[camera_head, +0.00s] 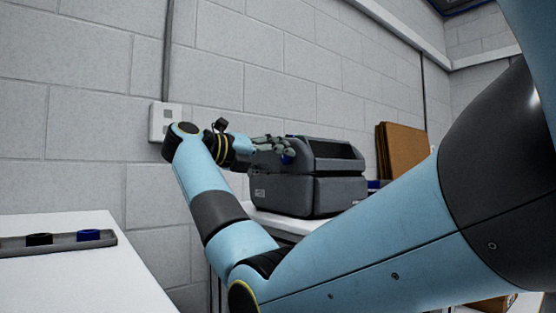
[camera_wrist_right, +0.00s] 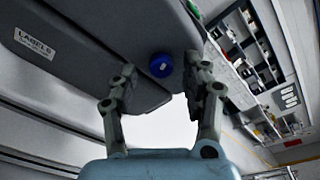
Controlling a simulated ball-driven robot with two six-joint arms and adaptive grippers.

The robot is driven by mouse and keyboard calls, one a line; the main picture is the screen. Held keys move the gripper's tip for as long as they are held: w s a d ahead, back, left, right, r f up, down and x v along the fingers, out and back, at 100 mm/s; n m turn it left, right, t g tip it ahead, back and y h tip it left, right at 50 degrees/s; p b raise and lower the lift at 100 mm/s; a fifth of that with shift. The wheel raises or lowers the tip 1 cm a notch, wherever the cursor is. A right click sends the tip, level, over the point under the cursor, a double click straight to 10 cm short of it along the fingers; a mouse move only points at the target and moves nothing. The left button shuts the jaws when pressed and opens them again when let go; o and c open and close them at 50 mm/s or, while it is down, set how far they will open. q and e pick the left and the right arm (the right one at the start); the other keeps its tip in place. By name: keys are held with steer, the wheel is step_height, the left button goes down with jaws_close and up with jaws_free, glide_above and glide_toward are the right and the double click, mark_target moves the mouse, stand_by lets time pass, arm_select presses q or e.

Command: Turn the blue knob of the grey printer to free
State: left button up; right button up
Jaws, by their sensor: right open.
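The dark grey printer (camera_head: 308,192) stands on a white surface against the wall in the head view. It fills the upper left of the right wrist view (camera_wrist_right: 90,40), with a "LABELS" sticker. Its blue knob (camera_wrist_right: 161,65) has a small white mark and shows between the fingertips in the wrist view; a small part of the knob (camera_head: 288,159) shows in the head view. My right gripper (camera_head: 278,148) is beside the printer. In the wrist view its fingers (camera_wrist_right: 160,90) are spread on both sides of the knob, apart from it. My left gripper is not in view.
A white table (camera_head: 75,275) at the lower left carries a grey tray (camera_head: 108,240) with a black and a blue round piece. Brown boards (camera_head: 402,150) lean behind the printer. A white wall box (camera_head: 165,120) is near my right wrist. My right arm crosses the foreground.

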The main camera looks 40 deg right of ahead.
steer(key=w+a, duration=0.1)
steer(key=a, duration=0.6)
steer(key=shift+r, duration=0.3)
steer(key=shift+d, duration=0.1)
